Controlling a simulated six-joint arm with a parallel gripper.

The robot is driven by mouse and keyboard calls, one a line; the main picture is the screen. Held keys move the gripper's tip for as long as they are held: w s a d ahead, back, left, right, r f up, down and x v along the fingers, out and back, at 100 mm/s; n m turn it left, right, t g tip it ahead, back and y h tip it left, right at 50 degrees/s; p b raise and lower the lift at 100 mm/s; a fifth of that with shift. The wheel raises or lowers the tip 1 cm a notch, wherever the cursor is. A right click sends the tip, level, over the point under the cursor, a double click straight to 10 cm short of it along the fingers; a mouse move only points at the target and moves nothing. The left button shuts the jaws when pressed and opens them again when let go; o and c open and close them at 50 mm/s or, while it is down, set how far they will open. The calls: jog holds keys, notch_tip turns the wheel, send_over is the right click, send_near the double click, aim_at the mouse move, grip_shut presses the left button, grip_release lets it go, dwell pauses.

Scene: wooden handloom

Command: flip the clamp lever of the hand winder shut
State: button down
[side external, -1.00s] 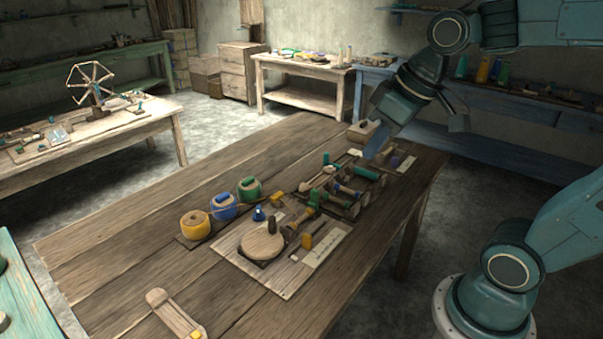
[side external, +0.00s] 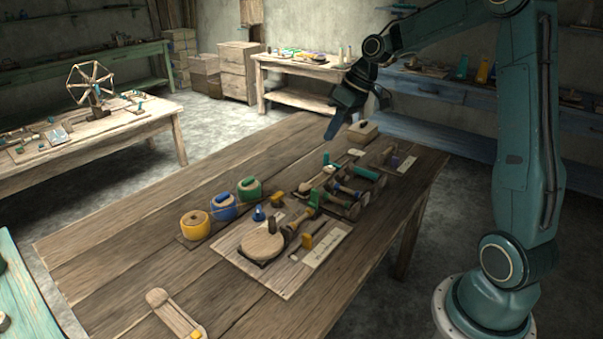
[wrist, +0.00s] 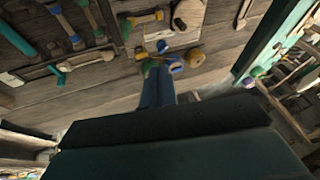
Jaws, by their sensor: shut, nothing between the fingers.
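A flat wooden board in the side view bears a round wooden disc (side external: 262,247) with a dark knob, which looks like the hand winder. The disc (wrist: 187,14) also shows at the top of the wrist view. My gripper (side external: 333,134) is shut and empty, above the far end of the table, well apart from the disc. In the wrist view my gripper (wrist: 154,76) hides part of the table.
Yellow (side external: 195,225), blue (side external: 223,206) and green (side external: 249,189) thread spools stand left of the disc. Several wooden tools and a green cylinder (side external: 367,173) lie behind it. A small wooden box (side external: 362,132) is near my gripper. The table's left half is mostly bare.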

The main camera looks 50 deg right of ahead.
jog(key=w+d+f+t+y, duration=0.1)
jog(key=d+f+y, duration=0.1)
jog(key=d+f, duration=1.1)
jog(key=shift+w+d+f+y, duration=0.15)
jog(key=shift+w+d+y, duration=0.25)
jog(key=shift+d, duration=0.35)
send_near(313, 203)
jog(key=w+d+f, duration=0.3)
jog(key=f, duration=0.1)
jog(key=shift+w+d, duration=0.15)
jog(key=shift+w, duration=0.05)
jog(key=a, duration=0.2)
jog(key=shift+a+r, duration=0.2)
jog(key=shift+a, duration=0.7)
